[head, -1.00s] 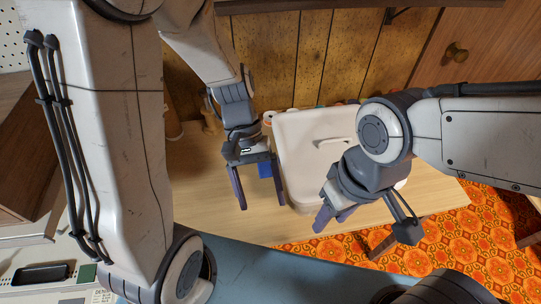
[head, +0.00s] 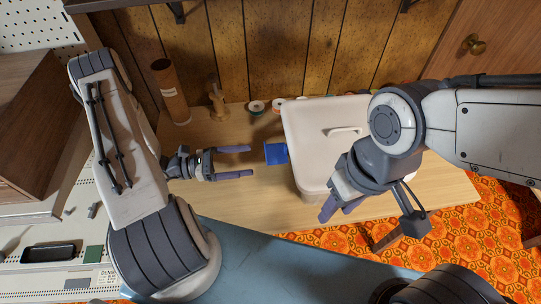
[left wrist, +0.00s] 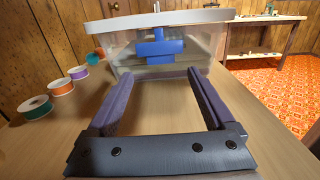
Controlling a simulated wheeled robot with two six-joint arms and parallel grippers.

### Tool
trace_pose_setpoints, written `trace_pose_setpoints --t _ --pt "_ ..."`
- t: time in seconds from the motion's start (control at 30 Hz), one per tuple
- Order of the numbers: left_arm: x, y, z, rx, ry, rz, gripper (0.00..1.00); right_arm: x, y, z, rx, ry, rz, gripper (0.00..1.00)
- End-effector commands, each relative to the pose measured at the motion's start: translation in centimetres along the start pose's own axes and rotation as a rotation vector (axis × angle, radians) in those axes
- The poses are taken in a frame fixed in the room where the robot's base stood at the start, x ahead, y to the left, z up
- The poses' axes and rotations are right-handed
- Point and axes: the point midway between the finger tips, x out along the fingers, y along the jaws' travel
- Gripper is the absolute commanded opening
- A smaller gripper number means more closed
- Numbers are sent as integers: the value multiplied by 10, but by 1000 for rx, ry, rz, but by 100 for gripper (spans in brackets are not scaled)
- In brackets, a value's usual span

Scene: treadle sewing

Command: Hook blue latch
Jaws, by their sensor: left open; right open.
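The blue latch (head: 276,153) is on the left side of a lidded box (head: 318,176) with a whitish lid (head: 325,125). In the left wrist view the latch (left wrist: 159,48) sits on the near wall just under the lid rim (left wrist: 160,20), its wide flap hanging below a narrower upper part. Whether it is hooked I cannot tell. My left gripper (head: 252,161) is open and empty, pointing at the latch, apart from it. In the left wrist view its fingers (left wrist: 158,73) frame the latch from below. My right gripper (head: 338,211) is open at the box's front right, partly hidden by its own arm.
Several thread spools (left wrist: 61,86) stand along the back left of the wooden table (head: 230,190). A brown cylinder (head: 171,92) and a small wooden figure (head: 216,100) stand by the wall. The table between my left gripper and the box is clear.

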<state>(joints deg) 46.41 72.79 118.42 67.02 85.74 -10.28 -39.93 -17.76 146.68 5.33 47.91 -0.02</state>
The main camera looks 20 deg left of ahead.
Motion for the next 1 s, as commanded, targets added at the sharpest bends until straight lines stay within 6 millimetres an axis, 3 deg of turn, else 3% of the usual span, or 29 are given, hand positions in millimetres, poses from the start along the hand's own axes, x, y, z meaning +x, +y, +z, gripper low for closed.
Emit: trace_pose_setpoints --t 0.2,0.4,0.83,1.0 --pt "44 -2 2 -3 1 -10 88 -11 -1 -1 0 0 0 46" --pt "72 -2 1 -2 1 -8 88 -16 -1 -1 0 0 0 46" --pt "82 -1 0 1 3 -4 88 -17 -1 -1 0 0 0 46" --pt "82 -1 0 1 3 -4 22 -17 -1 -1 0 0 0 46"
